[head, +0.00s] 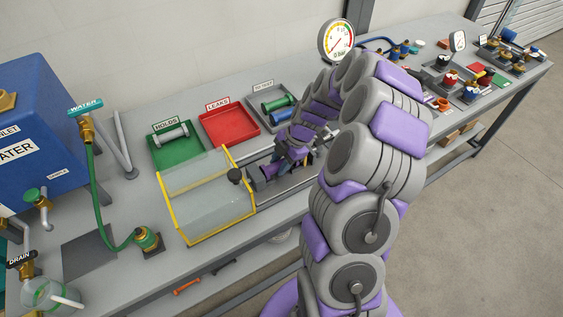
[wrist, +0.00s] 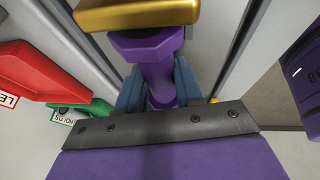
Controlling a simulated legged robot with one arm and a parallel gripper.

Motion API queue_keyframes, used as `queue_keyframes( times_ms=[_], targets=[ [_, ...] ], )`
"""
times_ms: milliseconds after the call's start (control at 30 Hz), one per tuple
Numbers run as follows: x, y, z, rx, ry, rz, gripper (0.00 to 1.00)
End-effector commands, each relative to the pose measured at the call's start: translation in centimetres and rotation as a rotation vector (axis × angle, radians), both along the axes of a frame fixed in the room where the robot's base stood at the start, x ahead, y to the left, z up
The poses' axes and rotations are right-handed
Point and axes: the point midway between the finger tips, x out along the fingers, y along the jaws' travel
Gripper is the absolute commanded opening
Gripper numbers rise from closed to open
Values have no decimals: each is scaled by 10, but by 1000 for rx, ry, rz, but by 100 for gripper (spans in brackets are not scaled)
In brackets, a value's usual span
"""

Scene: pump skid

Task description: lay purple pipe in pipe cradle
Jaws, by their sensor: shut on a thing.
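The purple pipe (wrist: 150,48) is between the blue fingers of my gripper (wrist: 158,88) in the wrist view. The gripper is shut on the pipe's narrow middle. The pipe's wide angular end points to the top of that view, right by a gold-coloured part (wrist: 135,14); I cannot tell whether they touch. In the head view a piece of the purple pipe (head: 269,170) shows at the bench, just right of the clear guard, partly covered by my wrist. A dark grey fixture (head: 255,181) lies beside it, perhaps the pipe cradle; its shape is mostly hidden.
A clear guard with yellow edges (head: 179,221) stands close left of my gripper. Behind are a green HOLDS tray (head: 157,159) with a grey pipe, a red LEAKS tray (head: 228,122) that is empty, and a grey tray (head: 265,127) with green and blue pipes. A gauge (head: 337,40) stands behind my arm.

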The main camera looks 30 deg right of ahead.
Motion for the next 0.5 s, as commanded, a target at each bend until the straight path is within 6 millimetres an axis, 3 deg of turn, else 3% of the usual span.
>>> queue_keyframes(
  times_ms=[500],
  targets=[
    [-1, -1, -4, 4, -1, 0, 0]
  ],
)
